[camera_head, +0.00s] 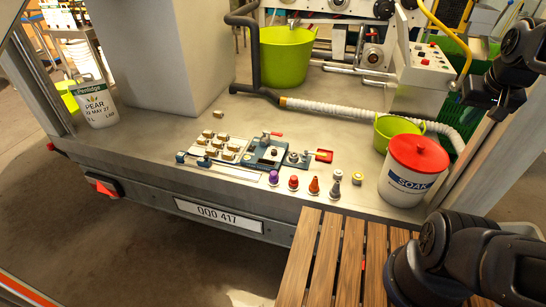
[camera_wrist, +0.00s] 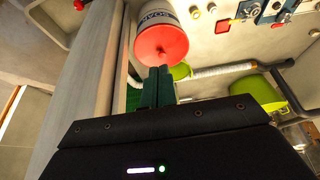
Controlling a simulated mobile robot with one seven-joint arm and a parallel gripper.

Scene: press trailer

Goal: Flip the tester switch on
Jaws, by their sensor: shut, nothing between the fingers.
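A row of small boards and fittings lies on the trailer bed in the head view. A blue-green board (camera_head: 265,155) there carries a dark block and a red-handled lever (camera_head: 272,133). Right of it is a fitting with a red flat part (camera_head: 323,156). I cannot tell which part is the tester switch, or its position. My gripper (camera_wrist: 158,72) is shut and empty in the wrist view, its fingers pointing toward the red lid of the white SOAK bucket. The boards show only partly at that view's top right. My dark arm is at the right of the head view.
The SOAK bucket (camera_head: 413,170) stands at the bed's right, beside a small green tub (camera_head: 398,130) and a ribbed white hose (camera_head: 360,112). Coloured pawn-like pieces (camera_head: 293,183) line the front. A control box (camera_head: 425,65) stands behind. Wooden slats (camera_head: 345,255) lie in front.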

